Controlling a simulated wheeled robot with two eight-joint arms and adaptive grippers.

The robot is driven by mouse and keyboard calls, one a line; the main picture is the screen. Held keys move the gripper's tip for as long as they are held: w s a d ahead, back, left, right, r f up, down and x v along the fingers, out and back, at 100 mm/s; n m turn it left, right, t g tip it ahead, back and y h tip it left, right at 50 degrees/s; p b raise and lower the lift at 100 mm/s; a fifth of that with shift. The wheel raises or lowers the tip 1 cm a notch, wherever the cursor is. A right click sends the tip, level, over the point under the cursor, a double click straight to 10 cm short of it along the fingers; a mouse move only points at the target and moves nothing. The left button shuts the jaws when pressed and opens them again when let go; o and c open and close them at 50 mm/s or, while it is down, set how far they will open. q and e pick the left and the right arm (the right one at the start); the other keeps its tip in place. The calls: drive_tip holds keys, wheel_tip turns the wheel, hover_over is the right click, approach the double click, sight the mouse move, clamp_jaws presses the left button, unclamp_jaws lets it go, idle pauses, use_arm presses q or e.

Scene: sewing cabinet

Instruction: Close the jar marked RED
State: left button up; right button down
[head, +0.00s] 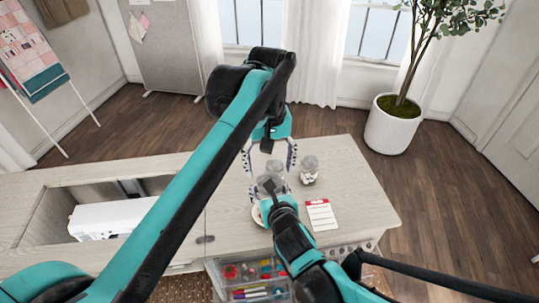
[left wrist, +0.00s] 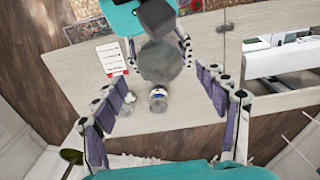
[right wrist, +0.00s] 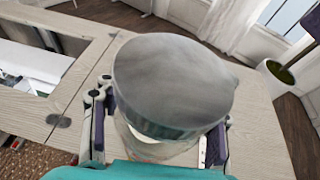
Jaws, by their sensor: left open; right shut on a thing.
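A clear jar-like thing with a broad grey round top (right wrist: 172,82) is between the fingers of my right gripper (head: 273,190). I cannot tell whether the grip is on the jar's body or its lid. The grey top also shows in the left wrist view (left wrist: 160,62). Another clear jar (head: 309,165) stands to the right in the head view. No RED marking is readable.
A white card with a red header (head: 321,214) lies on the pale wooden table (head: 365,200). A sewing machine (head: 103,220) sits in a recess at left. A drawer of coloured supplies (head: 250,290) is below the front edge.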

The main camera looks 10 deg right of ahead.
sight(270, 177)
use_arm(q)
drive_tip(key=shift+f, duration=2.1)
drive_tip(key=c, duration=1.2)
drive_tip(key=m, duration=0.4)
drive_tip(key=shift+m, duration=0.4)
drive_tip(key=m, duration=0.3)
drive_tip(key=shift+m, duration=0.3)
drive_tip(key=o, duration=1.3)
drive_tip(key=shift+o, duration=0.2)
